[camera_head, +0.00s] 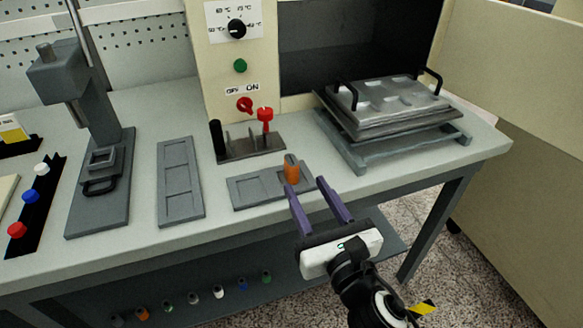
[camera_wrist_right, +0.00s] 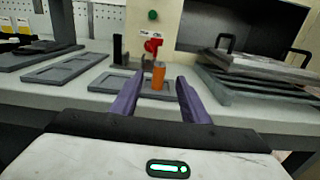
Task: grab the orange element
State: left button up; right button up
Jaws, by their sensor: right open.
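The orange element (camera_head: 291,169) is a small upright cylinder with a grey top. It stands on the right part of a flat grey tray (camera_head: 243,192) near the table's front edge. It also shows in the right wrist view (camera_wrist_right: 158,76), between the two purple fingers and beyond their tips. My right gripper (camera_head: 306,184) is open and empty, with its fingertips just in front of the orange element. The wrist view shows the same open gripper (camera_wrist_right: 156,84). My left gripper is not in view.
A rack (camera_head: 250,147) with a red and a black piece stands behind the tray. A metal plate with black handles (camera_head: 390,105) is at right. An empty grey tray (camera_head: 180,182) and a grey press (camera_head: 97,190) are at left. Several coloured pieces lie on the lower shelf.

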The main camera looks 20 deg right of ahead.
aim_at(295, 167)
jog(key=w, duration=0.6)
jog(key=w+p, duration=0.1)
jog(key=w, duration=0.3)
jog(key=shift+a+r, duration=0.2)
jog(key=shift+r, duration=0.05)
jog(key=shift+s, duration=0.1)
grip_shut()
